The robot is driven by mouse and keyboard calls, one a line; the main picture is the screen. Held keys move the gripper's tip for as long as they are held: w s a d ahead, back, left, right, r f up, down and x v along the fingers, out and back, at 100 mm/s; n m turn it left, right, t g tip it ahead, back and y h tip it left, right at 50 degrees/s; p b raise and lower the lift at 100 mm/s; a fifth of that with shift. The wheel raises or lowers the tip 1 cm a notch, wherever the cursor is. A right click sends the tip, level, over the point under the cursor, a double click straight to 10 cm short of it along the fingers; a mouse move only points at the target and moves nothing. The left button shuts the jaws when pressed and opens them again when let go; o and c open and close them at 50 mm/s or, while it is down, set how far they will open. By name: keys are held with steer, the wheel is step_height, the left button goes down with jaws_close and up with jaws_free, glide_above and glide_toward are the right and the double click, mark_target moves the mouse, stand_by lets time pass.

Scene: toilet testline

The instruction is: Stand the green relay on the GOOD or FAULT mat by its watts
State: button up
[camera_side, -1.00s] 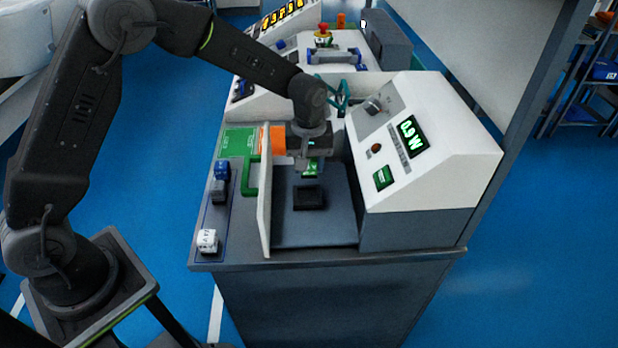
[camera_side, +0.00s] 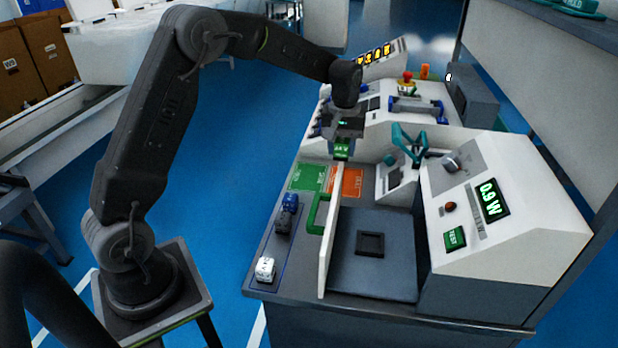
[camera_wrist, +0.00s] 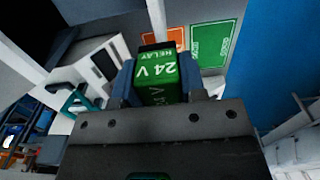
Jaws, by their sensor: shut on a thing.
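My gripper (camera_side: 343,140) is shut on the green relay (camera_side: 342,152) and holds it in the air near the mats. In the wrist view the relay (camera_wrist: 158,72) sits between the two fingers, with "24 V" and "RELAY" on its face. The tester display (camera_side: 491,201) reads 0.9 W.
Blue (camera_side: 290,200), grey (camera_side: 283,222) and white (camera_side: 265,268) blocks stand on the left strip. A teal clamp (camera_side: 408,145) rises right of the mats.

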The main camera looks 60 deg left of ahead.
steer(key=s+a, duration=0.4)
steer(key=a, duration=0.8)
steer(key=s+a, duration=0.3)
steer(key=a, duration=0.9)
glide_above(309, 176)
steer(key=f, duration=1.3)
steer(key=shift+s, duration=0.25)
steer(key=shift+w+d+f, duration=0.1)
steer(key=shift+w+f, duration=0.05)
steer(key=shift+f, duration=2)
steer(key=shift+f, duration=0.1)
steer(key=o, duration=1)
